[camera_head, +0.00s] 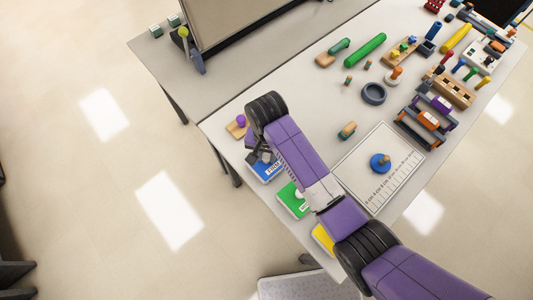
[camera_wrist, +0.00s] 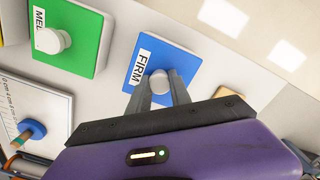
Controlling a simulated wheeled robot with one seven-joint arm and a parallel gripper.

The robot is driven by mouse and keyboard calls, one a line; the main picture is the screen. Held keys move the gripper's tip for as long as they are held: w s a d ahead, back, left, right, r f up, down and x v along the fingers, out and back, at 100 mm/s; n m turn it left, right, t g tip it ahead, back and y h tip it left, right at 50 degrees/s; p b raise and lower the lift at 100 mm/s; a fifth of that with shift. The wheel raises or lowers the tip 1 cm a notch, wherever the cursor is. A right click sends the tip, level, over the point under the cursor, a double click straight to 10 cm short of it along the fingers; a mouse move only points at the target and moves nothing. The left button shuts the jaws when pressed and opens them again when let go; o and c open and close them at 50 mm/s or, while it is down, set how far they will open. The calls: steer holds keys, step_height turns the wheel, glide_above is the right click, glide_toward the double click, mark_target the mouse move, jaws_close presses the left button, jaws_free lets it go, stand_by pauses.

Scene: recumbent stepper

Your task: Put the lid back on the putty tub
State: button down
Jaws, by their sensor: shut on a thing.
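My gripper (camera_wrist: 159,82) is shut on a round white knob (camera_wrist: 158,85) on a square blue piece (camera_wrist: 184,38) with a white label reading "FIRM". The blue piece also shows in the head view (camera_head: 268,172), below my gripper (camera_head: 259,156). A green square piece (camera_wrist: 82,25) with a white knob (camera_wrist: 52,40) lies beside it, apart from the fingers. A yellow piece (camera_head: 322,238) is partly behind my arm. I cannot tell which piece is the lid or the tub, or whether the blue piece is clear of the table.
A ruled white mat (camera_head: 352,172) holds a blue disc with a wooden knob (camera_head: 380,165). A small wooden board with a purple ball (camera_head: 241,121) stands close to my gripper. A dark ring (camera_head: 374,94) and several therapy pieces lie farther right. The table's front edge is near.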

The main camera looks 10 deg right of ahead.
steer(key=c, duration=0.8)
jaws_free()
steer(key=shift+o, duration=0.2)
steer(key=shift+r, duration=3.5)
